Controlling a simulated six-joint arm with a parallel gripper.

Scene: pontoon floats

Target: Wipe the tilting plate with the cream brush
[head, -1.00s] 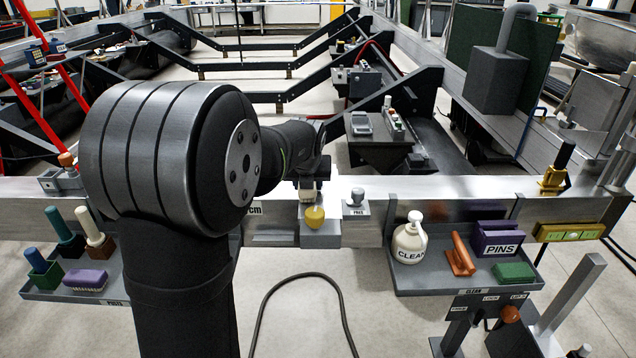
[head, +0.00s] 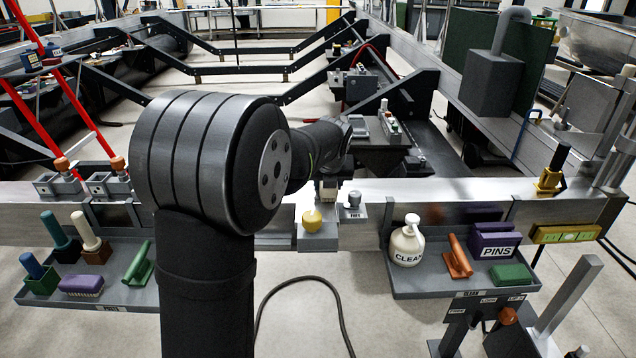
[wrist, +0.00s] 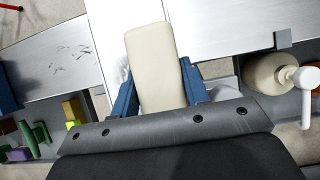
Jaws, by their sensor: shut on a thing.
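My gripper (wrist: 160,88) has blue fingers shut on the sides of a cream block, the cream brush (wrist: 152,60). Its bristles are hidden from the wrist view. In the head view, my gripper (head: 328,183) is just above the beam, behind a yellow knob, with the cream brush (head: 328,195) below it. A silver plate with dark smudges (wrist: 70,55) lies left of the brush in the wrist view; it appears to be the tilting plate. Its tilt cannot be told, and my arm hides much of that area in the head view. Contact between brush and metal cannot be told.
The right tray (head: 425,288) holds a pump bottle (head: 407,243) and several blocks. The left tray (head: 130,295) holds several handled brushes. A cable lies on the floor.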

